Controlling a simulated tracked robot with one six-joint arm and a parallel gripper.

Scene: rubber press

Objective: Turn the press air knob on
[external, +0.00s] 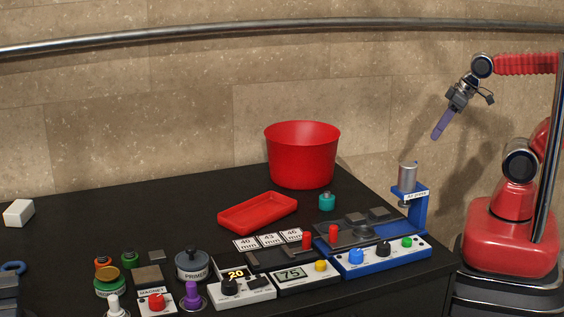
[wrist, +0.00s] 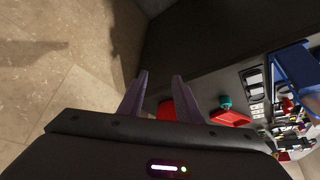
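The blue press (external: 418,208) stands at the table's right end, with a grey cylinder on top and a label that seems to read "Air press". Its white-topped front panel (external: 370,259) carries a blue button (external: 356,256), a black knob (external: 383,248) and a green button (external: 407,242). The knob's setting is too small to read. My gripper (external: 437,134) is in the air above and right of the press, purple fingers pointing down-left. In the wrist view its fingers (wrist: 160,95) are apart with nothing between them. The blue press (wrist: 293,70) shows there at the right edge.
A red bucket (external: 302,158), a red tray (external: 257,212) and a teal weight (external: 327,201) stand left of the press. Several control boxes, knobs and jars crowd the front edge. The black table's back left is mostly clear.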

